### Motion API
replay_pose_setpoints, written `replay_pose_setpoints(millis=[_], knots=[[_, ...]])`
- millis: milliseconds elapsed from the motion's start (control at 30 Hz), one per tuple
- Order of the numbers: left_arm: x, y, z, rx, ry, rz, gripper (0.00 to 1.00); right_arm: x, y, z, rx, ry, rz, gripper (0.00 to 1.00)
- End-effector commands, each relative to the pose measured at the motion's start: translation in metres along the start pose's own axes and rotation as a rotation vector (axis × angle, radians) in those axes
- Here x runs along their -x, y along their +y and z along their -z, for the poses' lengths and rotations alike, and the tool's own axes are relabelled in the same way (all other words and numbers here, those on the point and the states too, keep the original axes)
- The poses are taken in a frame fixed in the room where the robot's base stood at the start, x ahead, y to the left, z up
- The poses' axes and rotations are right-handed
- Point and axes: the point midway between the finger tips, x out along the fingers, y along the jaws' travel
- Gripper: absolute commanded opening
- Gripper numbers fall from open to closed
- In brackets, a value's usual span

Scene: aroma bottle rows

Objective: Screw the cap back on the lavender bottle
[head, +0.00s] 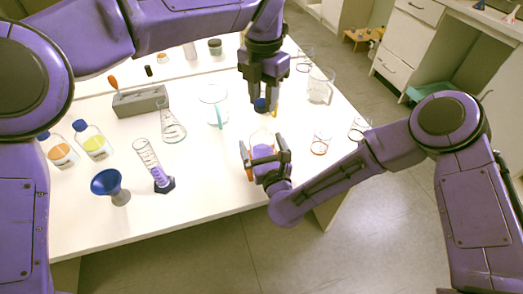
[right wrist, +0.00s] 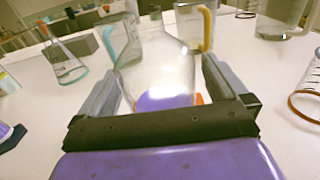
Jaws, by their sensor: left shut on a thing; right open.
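The lavender bottle (head: 262,150) is clear with purple liquid low inside and stands uncapped near the table's front edge. It also shows in the right wrist view (right wrist: 155,75). My right gripper (head: 264,157) is open, with a finger on each side of the bottle; whether they touch it I cannot tell. My left gripper (head: 262,98) points down and is shut on a blue cap (head: 261,105). The cap is above and slightly behind the bottle's mouth in the head view. The bottle's lower part is partly hidden by my right gripper.
Left are a blue funnel (head: 110,186), a graduated cylinder (head: 150,160), a flask (head: 171,125), a grey block (head: 141,101), and capped orange (head: 58,152) and yellow (head: 92,143) bottles. The front middle is clear.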

Motion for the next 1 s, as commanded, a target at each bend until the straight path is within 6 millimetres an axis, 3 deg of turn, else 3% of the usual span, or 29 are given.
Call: replay_pose_setpoints(millis=[267,367,500,533,900,1000], knots=[[0.0,0.0,0.0,0.0,0.0,0.0,0.03,-0.002,0.001,0.0,0.0,0.0,-0.002,1.0],[0.0,0.0,0.0,0.0,0.0,0.0,0.03,-0.002,0.001,0.0,0.001,0.0,-0.001,0.74],[0.0,0.0,0.0,0.0,0.0,0.0,0.03,-0.001,0.001,0.0,0.001,0.0,-0.001,0.28],[0.0,0.0,0.0,0.0,0.0,0.0,0.03,-0.001,0.001,0.0,0.001,0.0,-0.001,0.23],[-0.045,0.0,-0.002,0.0,0.002,0.001,0.03,-0.001,0.001,0.0,0.001,0.0,-0.001,0.23],[-0.05,0.0,-0.003,0.0,-0.001,0.0,0.03,-0.001,0.001,0.0,0.001,-0.001,-0.001,0.23]])
